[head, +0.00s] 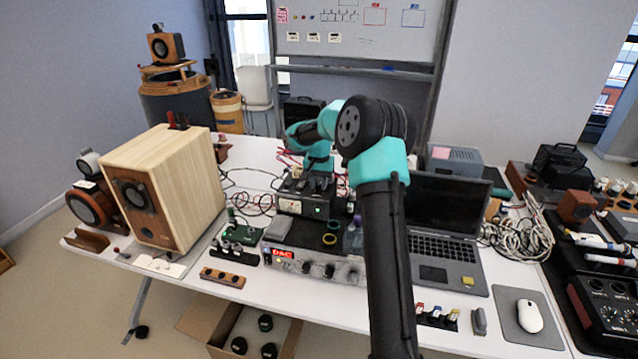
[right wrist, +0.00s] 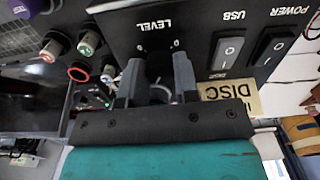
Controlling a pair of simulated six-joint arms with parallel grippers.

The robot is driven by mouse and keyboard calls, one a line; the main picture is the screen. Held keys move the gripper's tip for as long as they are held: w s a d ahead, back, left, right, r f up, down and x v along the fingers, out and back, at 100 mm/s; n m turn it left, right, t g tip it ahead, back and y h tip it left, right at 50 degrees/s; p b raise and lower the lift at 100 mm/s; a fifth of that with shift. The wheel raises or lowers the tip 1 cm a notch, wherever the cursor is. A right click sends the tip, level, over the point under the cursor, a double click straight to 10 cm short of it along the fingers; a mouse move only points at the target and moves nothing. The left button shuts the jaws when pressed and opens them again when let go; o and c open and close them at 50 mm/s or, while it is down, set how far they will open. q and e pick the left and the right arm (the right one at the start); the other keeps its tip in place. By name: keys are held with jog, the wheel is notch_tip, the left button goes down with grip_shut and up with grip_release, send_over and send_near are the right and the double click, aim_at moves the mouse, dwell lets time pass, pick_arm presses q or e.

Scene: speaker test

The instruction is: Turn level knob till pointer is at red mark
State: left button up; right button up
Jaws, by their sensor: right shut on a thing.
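The level knob (right wrist: 158,72) shows in the right wrist view, under the upside-down LEVEL label on a black panel (right wrist: 197,42). My right gripper (right wrist: 159,66) has its two grey fingers on either side of the knob and is shut on it. Its pointer and the red mark cannot be made out. In the head view my right gripper (head: 319,182) reaches down onto the top of a small black unit (head: 318,210) with a lit meter, and the knob is hidden there. My left gripper is not in view.
Two rocker switches, USB (right wrist: 226,50) and POWER (right wrist: 273,47), sit beside the knob; coloured sockets (right wrist: 86,44) lie on the other side. A wooden speaker (head: 165,190) stands left, a laptop (head: 445,235) right. A silver unit with a red display (head: 318,265) is in front.

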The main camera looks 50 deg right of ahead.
aim_at(319, 184)
jog(key=shift+m, duration=1.1)
jog(key=o, duration=0.9)
jog(key=shift+r, duration=0.1)
notch_tip(319, 184, up, 17)
jog(key=shift+r, duration=0.15)
